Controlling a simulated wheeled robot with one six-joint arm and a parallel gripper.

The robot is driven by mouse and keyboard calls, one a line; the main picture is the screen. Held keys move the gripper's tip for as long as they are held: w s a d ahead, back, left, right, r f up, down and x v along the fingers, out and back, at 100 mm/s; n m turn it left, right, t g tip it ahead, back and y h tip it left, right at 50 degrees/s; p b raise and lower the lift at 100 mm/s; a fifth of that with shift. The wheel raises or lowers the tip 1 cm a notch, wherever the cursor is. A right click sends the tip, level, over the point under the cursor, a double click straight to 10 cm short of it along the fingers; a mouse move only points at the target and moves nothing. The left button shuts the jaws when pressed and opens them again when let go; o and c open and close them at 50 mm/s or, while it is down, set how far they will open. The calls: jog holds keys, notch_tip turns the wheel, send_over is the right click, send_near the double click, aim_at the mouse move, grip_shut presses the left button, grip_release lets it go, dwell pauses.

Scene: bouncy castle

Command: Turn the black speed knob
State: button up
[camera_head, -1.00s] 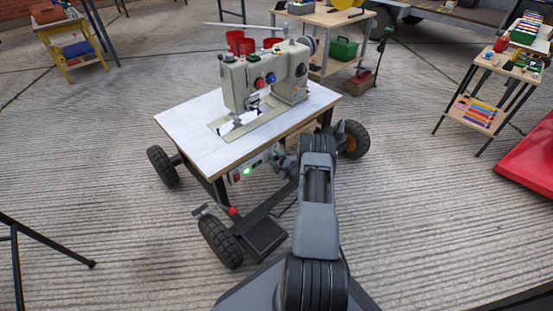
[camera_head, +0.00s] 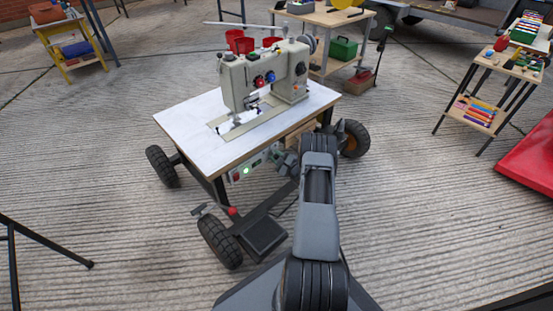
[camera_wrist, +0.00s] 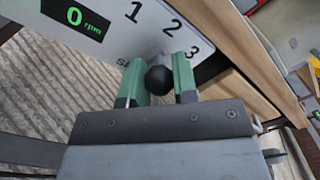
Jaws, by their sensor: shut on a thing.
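The black speed knob (camera_wrist: 158,80) is a round black ball on the pale control panel (camera_wrist: 150,42), below the printed numbers 1, 2 and 3. The panel's display (camera_wrist: 84,16) reads a green 0 rpm. My gripper (camera_wrist: 158,63) has its green fingers shut on the knob, one on each side. In the head view the same panel (camera_head: 248,171), with a lit green light, hangs under the front edge of the sewing machine table (camera_head: 190,125). My gripper (camera_head: 280,161) is at its right end, and the knob is hidden there.
The sewing machine (camera_head: 265,75) stands on the wheeled table. A wheel (camera_head: 353,139) is close to the right of my arm, and another wheel (camera_head: 220,241) is at the front left. Open concrete floor lies to the right, before a small shelf (camera_head: 480,110).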

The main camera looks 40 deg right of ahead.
jog(key=shift+d+f+m+b, duration=0.1)
jog(key=shift+d+m+b, duration=0.2)
jog(key=shift+m, duration=0.55)
jog(key=shift+d+f+m+b, duration=0.15)
jog(key=shift+m+b, duration=0.15)
jog(key=shift+m, duration=0.55)
jog(key=o, duration=0.9)
jog(key=s+p, duration=0.1)
jog(key=s, duration=0.3)
jog(key=s+d+p, duration=0.1)
jog(key=s+p, duration=0.1)
jog(key=s, duration=0.3)
jog(key=s+d+p, duration=0.1)
jog(key=s, duration=0.3)
jog(key=shift+s, duration=0.25)
